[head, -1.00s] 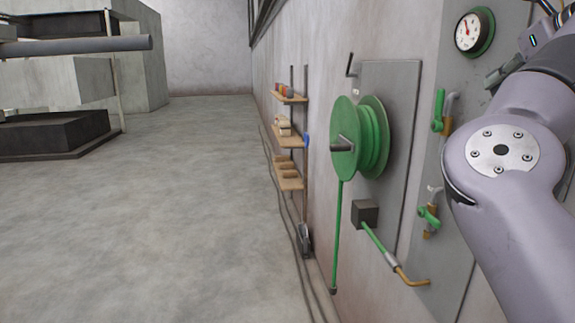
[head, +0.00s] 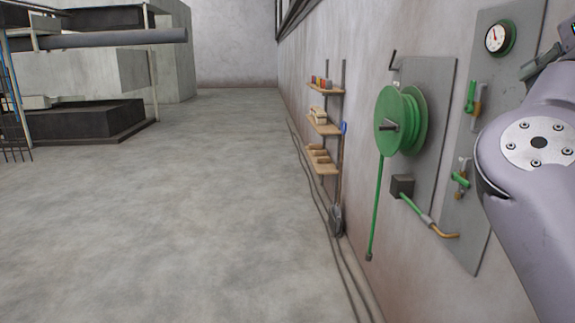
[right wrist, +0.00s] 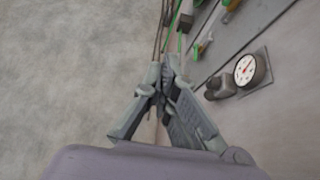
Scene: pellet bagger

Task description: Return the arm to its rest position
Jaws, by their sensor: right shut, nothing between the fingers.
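My right arm (head: 540,170) is raised at the right edge of the head view, in front of the wall panel. Part of my right gripper (head: 543,63) shows at the upper right, partly cut off by the frame edge. In the right wrist view my right gripper (right wrist: 166,78) has its fingers together, with nothing between them. It is apart from the wall fittings there. My left gripper is in neither view.
The wall at right carries a green hose reel (head: 402,120), a pressure gauge (head: 497,38), green-handled valves (head: 461,178) and small shelves (head: 323,128). The gauge also shows in the right wrist view (right wrist: 245,70). Grey machinery (head: 85,75) stands far left. The floor (head: 180,220) between is clear.

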